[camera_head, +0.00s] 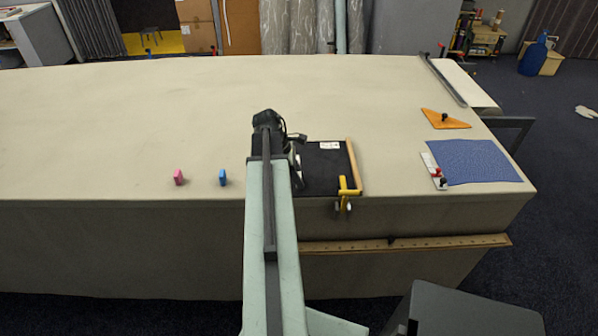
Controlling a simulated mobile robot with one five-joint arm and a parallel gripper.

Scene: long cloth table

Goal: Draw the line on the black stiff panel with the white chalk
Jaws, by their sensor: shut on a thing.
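The black stiff panel (325,172) lies flat near the table's front edge, with a small white label at its far side. Its left part is hidden behind my arm. My gripper (297,162) is over the panel's left side, just right of the arm, and is small and partly hidden in this view. It is shut on a small white piece, apparently the white chalk (299,180), which reaches down at the panel. I cannot tell whether the chalk touches the panel. No drawn line can be made out.
A wooden strip (354,165) runs along the panel's right edge, with a yellow clamp (346,190) at the table edge. Pink (178,177) and blue (222,177) pieces stand left. A blue cloth (475,162) and orange triangle (445,119) lie right. The table's far left is clear.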

